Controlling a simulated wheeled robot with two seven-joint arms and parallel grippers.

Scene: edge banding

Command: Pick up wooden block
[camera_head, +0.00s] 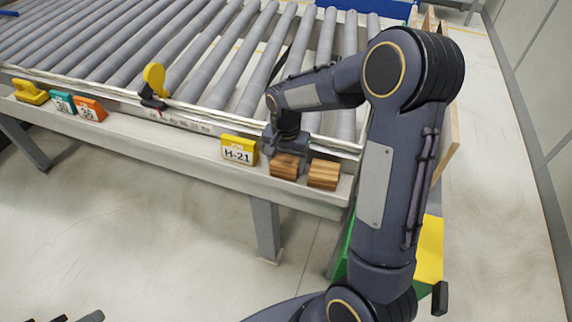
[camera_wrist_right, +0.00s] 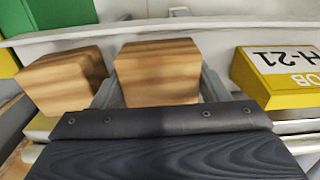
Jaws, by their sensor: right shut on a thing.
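Two brown wooden blocks sit side by side on the conveyor's front ledge. The left wooden block (camera_head: 285,167) is under my right gripper (camera_head: 287,151). In the right wrist view this block (camera_wrist_right: 158,72) is between the two grey fingers, and the gripper is shut on it. The other wooden block (camera_head: 324,174) is just to its right, apart from it; in the wrist view it is on the left (camera_wrist_right: 60,80). Dark parts at the bottom left edge of the head view may be my left gripper; its jaws cannot be made out.
A yellow H-21 tag (camera_head: 239,150) stands on the ledge just left of the held block. Orange (camera_head: 90,109) and teal (camera_head: 61,101) tags are farther left. A roller conveyor (camera_head: 205,65) lies behind the ledge. Green and yellow items are below my right arm.

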